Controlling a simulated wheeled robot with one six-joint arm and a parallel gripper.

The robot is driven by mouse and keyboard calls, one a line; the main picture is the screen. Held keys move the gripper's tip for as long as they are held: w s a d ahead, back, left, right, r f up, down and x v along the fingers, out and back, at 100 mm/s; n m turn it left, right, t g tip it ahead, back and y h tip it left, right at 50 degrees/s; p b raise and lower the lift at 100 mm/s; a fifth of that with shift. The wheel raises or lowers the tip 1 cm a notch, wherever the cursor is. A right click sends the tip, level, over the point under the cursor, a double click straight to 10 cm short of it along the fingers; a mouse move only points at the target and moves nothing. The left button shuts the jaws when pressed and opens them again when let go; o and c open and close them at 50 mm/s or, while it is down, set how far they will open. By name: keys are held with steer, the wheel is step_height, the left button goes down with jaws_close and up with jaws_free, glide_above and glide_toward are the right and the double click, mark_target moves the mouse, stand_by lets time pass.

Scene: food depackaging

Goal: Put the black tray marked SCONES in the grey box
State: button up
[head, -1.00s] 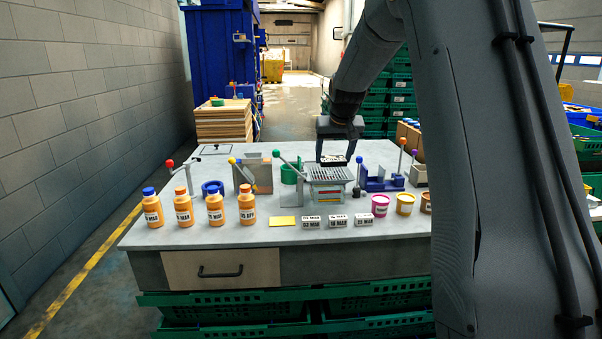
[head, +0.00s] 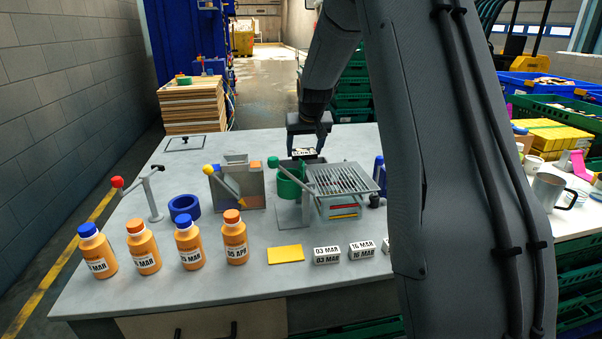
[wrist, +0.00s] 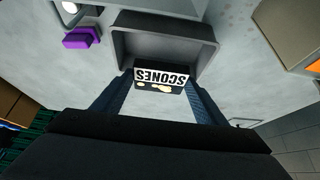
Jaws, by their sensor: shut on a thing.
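My gripper (wrist: 160,100) is shut on the small black tray (wrist: 150,87), whose white SCONES label reads upside down in the wrist view. Some pale yellow marks show beside the label. In the head view my gripper (head: 307,146) hangs over the back of the bench, with the tray (head: 304,153) between its fingers. The grey box (wrist: 124,42) is open and looks empty in the wrist view, just beyond the tray. The tray overlaps its near edge in the picture; I cannot tell whether they touch. In the head view the box is partly hidden behind a green ring and a grate.
A slatted grate stand (head: 345,180) and a green ring (head: 290,183) stand in front of my gripper. A grey block (head: 238,185) with a yellow-knobbed lever is to the left. Several orange bottles (head: 235,240) line the front left. A purple piece (wrist: 82,38) lies near the box.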

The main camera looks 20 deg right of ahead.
step_height(320, 180, down, 8)
steer(key=shift+f+p, duration=0.1)
steer(key=shift+p, duration=0.9)
steer(key=shift+f, duration=0.15)
steer(key=o, duration=1.2)
steer(key=shift+r, duration=0.2)
steer(key=b+v, duration=0.2)
steer(key=v, duration=1)
steer(key=shift+s, duration=0.1)
steer(key=shift+r, duration=0.1)
